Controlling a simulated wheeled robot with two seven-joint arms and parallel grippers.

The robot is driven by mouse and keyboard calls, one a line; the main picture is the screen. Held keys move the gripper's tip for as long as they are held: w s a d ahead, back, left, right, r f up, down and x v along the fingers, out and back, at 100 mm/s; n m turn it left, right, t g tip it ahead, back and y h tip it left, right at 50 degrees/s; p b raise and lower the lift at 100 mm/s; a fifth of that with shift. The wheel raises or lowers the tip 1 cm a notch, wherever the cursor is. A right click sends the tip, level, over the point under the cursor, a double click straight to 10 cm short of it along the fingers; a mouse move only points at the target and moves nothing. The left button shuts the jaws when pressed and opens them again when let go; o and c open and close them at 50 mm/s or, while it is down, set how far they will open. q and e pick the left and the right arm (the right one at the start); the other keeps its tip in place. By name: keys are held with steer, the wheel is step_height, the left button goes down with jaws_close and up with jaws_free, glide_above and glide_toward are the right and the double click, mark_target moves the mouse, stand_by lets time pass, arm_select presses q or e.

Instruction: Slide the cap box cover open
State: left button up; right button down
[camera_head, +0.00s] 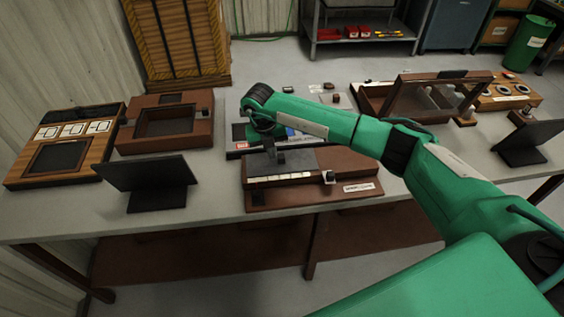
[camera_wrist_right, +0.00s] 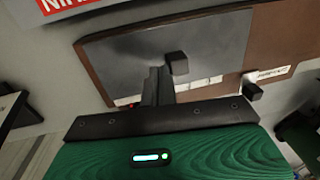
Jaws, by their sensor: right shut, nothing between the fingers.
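The cap box (camera_head: 315,195) is a low brown box on the near middle of the table, with a pale label at its right front. Its grey cover (camera_head: 295,160) lies flat on it, and a row of pale cells shows along the front edge. In the right wrist view the grey cover (camera_wrist_right: 125,62) fills the middle, with a small dark knob (camera_wrist_right: 177,62) standing on it. My right gripper (camera_wrist_right: 158,75) is shut and empty, its fingertips just left of the knob; I cannot tell whether they touch it. My left gripper is not in view.
A second dark block (camera_wrist_right: 252,92) sits at the box's right end. A black tilted panel (camera_head: 148,180) stands left of the box and another (camera_head: 528,140) at the far right. Wooden and brown frames (camera_head: 165,128) lie at left. The table's front strip is clear.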

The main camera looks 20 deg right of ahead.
mark_target(284, 155)
steer(key=shift+f+b, duration=0.7)
steer(key=shift+f, duration=0.4)
steer(key=shift+r, duration=0.4)
steer(key=shift+d, duration=0.15)
steer(key=shift+s+d+p, duration=0.15)
steer(key=shift+s+d, duration=0.1)
steer(key=shift+d, duration=0.55)
steer(key=shift+s+d+p, duration=0.15)
steer(key=shift+s+d, duration=0.05)
steer(key=shift+d, duration=0.6)
steer(key=shift+s+d, duration=0.2)
steer(key=shift+d, duration=0.65)
steer(key=shift+s+d, duration=0.2)
steer(key=shift+d, duration=0.75)
steer(key=shift+s+d, duration=0.2)
steer(key=shift+d, duration=0.6)
steer(key=shift+s+d, duration=0.2)
steer(key=shift+d, duration=0.7)
